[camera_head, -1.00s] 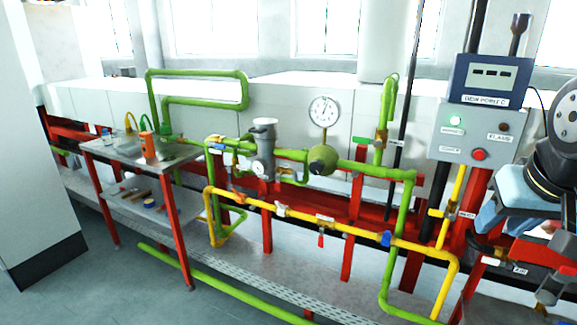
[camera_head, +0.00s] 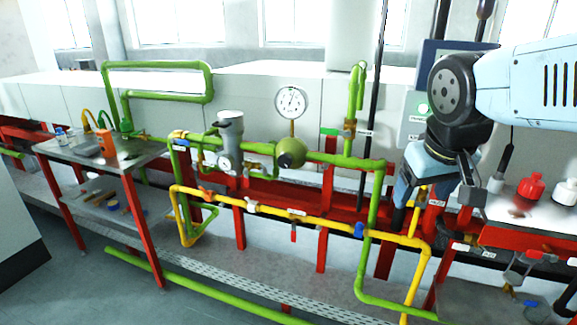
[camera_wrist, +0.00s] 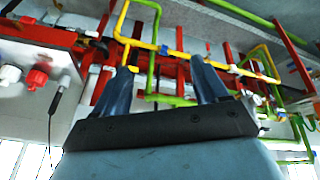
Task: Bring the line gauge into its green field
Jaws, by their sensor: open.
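The line gauge (camera_head: 291,102) is a round white dial on a short stem above the green pipe, left of my arm in the head view. Its needle and any green field are too small to read. A green round body (camera_head: 290,152) sits on the pipe under the gauge. My gripper (camera_head: 464,190) is at the right, in front of the control box and well apart from the gauge. In the wrist view my gripper (camera_wrist: 165,75) shows two blue fingers spread apart with nothing between them. The gauge cannot be made out in the wrist view.
A yellow pipe (camera_head: 270,210) with valves runs below the green pipe (camera_head: 340,160). A grey control box (camera_head: 415,115) is partly hidden behind my arm. A side table (camera_head: 75,150) with tools stands left.

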